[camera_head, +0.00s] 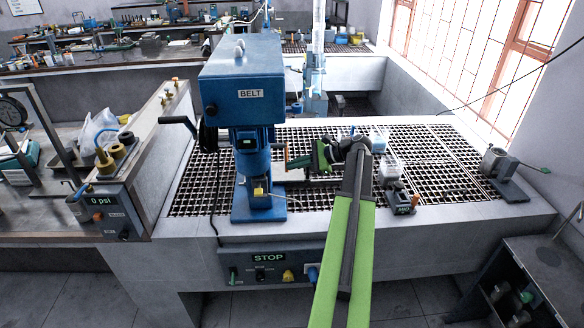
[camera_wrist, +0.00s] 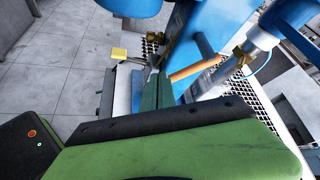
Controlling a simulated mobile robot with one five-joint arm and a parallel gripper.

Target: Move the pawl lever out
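The blue flotation machine (camera_head: 243,85), labelled BELT, stands on the grated bench. A lever with an orange-brown grip (camera_wrist: 196,68) sticks out from its blue column in the wrist view. I cannot tell for sure whether this is the pawl lever. My gripper (camera_head: 306,159) is just right of the machine's column. In the wrist view the dark green fingers of my gripper (camera_wrist: 157,74) lie close together, with nothing clearly held between them. The tips are left of the orange-brown grip and seem apart from it. A small brass part (camera_wrist: 154,41) shows beyond them.
A black crank handle (camera_head: 176,121) juts from the machine's left side. A clear container (camera_head: 390,169) and a small dark device (camera_head: 401,202) stand right of my arm. A STOP panel (camera_head: 268,258) is on the bench front. The right part of the grating (camera_head: 440,150) is mostly clear.

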